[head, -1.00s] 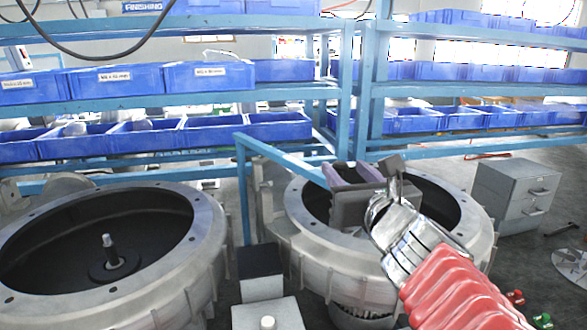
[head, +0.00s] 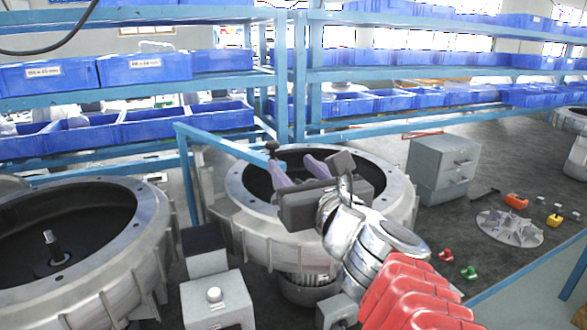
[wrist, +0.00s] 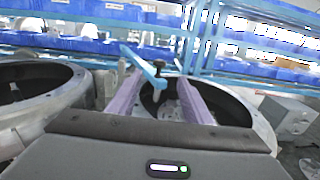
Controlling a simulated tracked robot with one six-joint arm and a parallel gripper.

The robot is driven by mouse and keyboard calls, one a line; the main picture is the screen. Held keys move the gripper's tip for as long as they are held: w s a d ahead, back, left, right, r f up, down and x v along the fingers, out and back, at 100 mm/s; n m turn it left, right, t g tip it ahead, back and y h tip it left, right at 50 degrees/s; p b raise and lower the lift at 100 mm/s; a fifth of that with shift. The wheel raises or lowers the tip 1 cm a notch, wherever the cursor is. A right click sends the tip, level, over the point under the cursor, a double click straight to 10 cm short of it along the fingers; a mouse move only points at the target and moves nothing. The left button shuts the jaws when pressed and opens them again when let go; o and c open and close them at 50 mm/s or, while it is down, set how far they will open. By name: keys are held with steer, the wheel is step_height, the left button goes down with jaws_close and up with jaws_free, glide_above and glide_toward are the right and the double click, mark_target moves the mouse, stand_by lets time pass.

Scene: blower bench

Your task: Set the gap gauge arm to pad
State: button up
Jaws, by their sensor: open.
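My gripper (head: 292,160) has two purple fingers, open and apart, over the opening of the right-hand round housing. A thin light-blue arm, which looks like the gap gauge arm (head: 225,137), runs from a blue upright to a dark knob (head: 272,147). In the head view the knob is just left of my fingers. In the wrist view the blue arm (wrist: 140,60) passes near the left fingertip, and the knob (wrist: 158,70) shows between the fingers, apparently beyond them. Nothing is held. I cannot tell which part is the pad.
Two grey round housings, left (head: 150,262) and right (head: 235,205), stand on the bench. A dark-topped block (head: 203,238) and a grey box with a round button (head: 213,295) sit between them. A grey drawer cabinet (head: 442,165) stands right. Blue bins (head: 145,70) fill racks behind.

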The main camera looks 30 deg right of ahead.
steer(key=shift+c, duration=0.4)
